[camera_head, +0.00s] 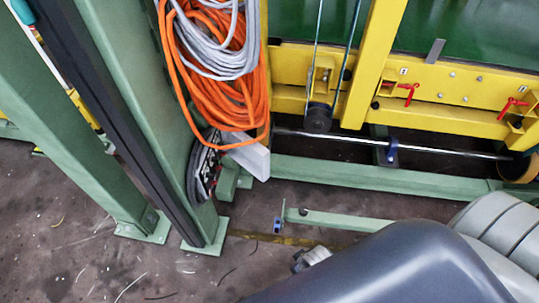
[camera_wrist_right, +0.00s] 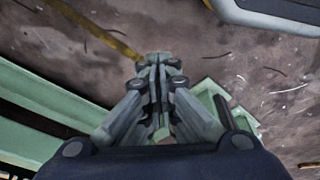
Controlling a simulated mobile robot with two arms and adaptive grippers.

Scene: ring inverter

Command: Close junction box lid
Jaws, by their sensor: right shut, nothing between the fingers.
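A pale grey box-like part (camera_head: 246,158) sticks out beside the green post in the head view, under the hanging cables. It may be the junction box, but I cannot make out a lid or tell how it stands. My right gripper (camera_wrist_right: 157,62) is shut and empty in the wrist view, with its fingers together above the floor. The box cannot be made out in the wrist view. In the head view, my large dark arm link fills the lower right and hides most of that gripper. My left gripper is not in view.
Orange and grey cable coils (camera_head: 215,75) hang by the green post (camera_head: 160,110). A yellow machine frame (camera_head: 450,88) with red handles stands at the back right. A green beam (camera_head: 380,180) runs low along the floor. Bare floor (camera_head: 90,265) with scattered shavings lies at the lower left.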

